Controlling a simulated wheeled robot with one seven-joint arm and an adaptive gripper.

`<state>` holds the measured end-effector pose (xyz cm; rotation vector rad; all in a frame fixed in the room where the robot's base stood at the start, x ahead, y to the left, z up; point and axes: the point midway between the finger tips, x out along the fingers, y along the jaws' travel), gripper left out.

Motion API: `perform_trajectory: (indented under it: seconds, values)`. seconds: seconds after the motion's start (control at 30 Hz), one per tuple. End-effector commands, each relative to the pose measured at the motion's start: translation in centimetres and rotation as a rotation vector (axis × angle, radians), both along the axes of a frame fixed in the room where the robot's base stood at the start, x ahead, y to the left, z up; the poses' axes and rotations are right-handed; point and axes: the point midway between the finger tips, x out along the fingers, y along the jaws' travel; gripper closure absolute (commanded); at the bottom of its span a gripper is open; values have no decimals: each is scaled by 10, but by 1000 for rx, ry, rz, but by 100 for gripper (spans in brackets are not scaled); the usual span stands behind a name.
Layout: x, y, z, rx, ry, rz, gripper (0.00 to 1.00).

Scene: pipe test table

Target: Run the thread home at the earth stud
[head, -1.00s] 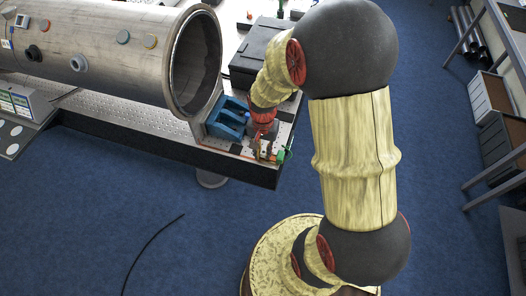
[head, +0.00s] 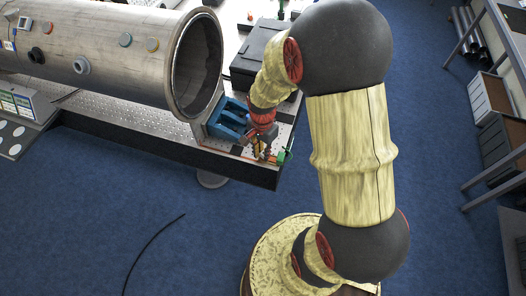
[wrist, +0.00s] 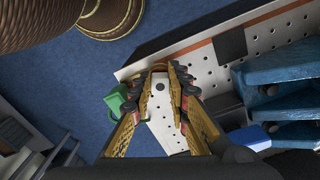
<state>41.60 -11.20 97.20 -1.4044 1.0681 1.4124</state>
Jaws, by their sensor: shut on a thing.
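My gripper (wrist: 162,78) has yellow and dark fingers pointing away from the wrist camera. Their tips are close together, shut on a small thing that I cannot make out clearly. In the head view my gripper (head: 262,154) is down at the near right corner of the table. The white perforated table top (wrist: 205,60) lies beneath the tips, and a pale strip with a small dark round spot shows between the fingers. I cannot pick out the earth stud or its thread; the fingers cover that spot. A green block (wrist: 116,100) is just left of the fingertips.
A blue stepped holder (head: 228,118) stands left of my gripper; blue parts (wrist: 280,68) fill the wrist view's right. A large metal pipe (head: 110,50) lies at the left, its open end near the holder. A black case (head: 258,50) is behind.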

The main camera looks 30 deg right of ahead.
Motion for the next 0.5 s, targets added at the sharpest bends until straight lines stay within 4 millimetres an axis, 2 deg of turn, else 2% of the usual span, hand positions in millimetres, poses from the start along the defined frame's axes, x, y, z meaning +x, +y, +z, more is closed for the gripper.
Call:
perform_trajectory:
  seconds: [0.37, 0.5]
  values:
    - [5, -1, 4, -3, -11, -47, 100]
    - [6, -1, 5, -3, -12, -146, 100]
